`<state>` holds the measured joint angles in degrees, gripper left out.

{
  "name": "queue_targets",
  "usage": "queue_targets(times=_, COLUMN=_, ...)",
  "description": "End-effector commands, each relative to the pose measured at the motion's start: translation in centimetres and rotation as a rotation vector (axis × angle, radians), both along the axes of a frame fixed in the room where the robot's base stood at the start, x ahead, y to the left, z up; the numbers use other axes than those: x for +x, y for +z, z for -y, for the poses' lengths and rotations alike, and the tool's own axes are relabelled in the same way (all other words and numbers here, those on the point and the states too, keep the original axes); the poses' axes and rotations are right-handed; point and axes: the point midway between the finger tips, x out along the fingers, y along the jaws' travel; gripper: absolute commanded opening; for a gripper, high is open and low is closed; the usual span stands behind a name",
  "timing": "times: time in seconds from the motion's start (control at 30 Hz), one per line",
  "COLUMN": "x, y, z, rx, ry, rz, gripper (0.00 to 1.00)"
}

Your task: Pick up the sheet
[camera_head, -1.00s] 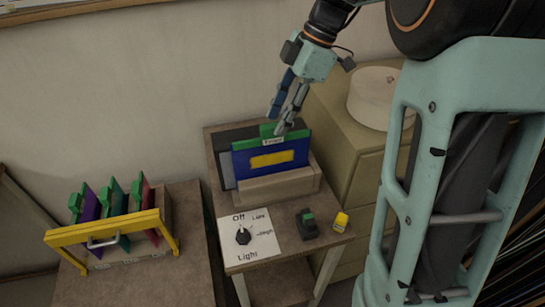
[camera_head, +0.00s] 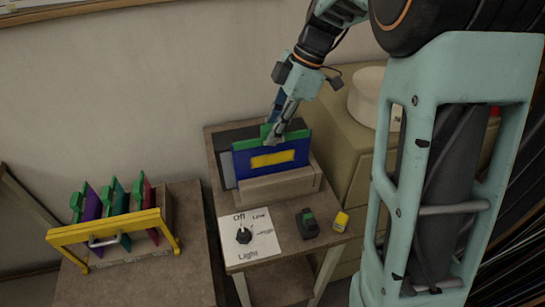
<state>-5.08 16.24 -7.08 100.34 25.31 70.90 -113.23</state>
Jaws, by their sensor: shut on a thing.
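A blue sheet (camera_head: 290,156) with a yellow rectangle and a green top edge stands upright in a wooden holder (camera_head: 281,184) on the small table. A dark grey panel (camera_head: 226,168) stands behind it. My gripper (camera_head: 271,137) points down at the green top edge of the blue sheet and is shut on it. The fingers cover the label on that edge. The sheet still sits in the holder.
A light-switch panel (camera_head: 264,245), a black and green object (camera_head: 307,223) and a small yellow item (camera_head: 341,221) lie in front. At left, a yellow-framed rack (camera_head: 75,236) holds several coloured sheets. A cabinet (camera_head: 345,150) stands at right.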

Motion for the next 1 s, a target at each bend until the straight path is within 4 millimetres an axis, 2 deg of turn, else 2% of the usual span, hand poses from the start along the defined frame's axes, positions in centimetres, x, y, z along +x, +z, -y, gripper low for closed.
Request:
queue_targets(times=0.33, x=0.1, y=0.4, z=0.0, rx=0.001, ry=-0.001, rz=0.004, gripper=0.00)
queue_targets(times=0.47, x=0.2, y=1.2, z=0.0, rx=0.001, ry=0.000, rz=0.007, gripper=0.00)
queue_targets(times=0.67, x=0.2, y=3.9, z=0.0, rx=0.002, ry=0.000, rz=0.007, gripper=0.00)
queue_targets(times=1.0, x=0.2, y=10.3, z=0.0, rx=0.002, ry=0.000, rz=0.007, gripper=0.00)
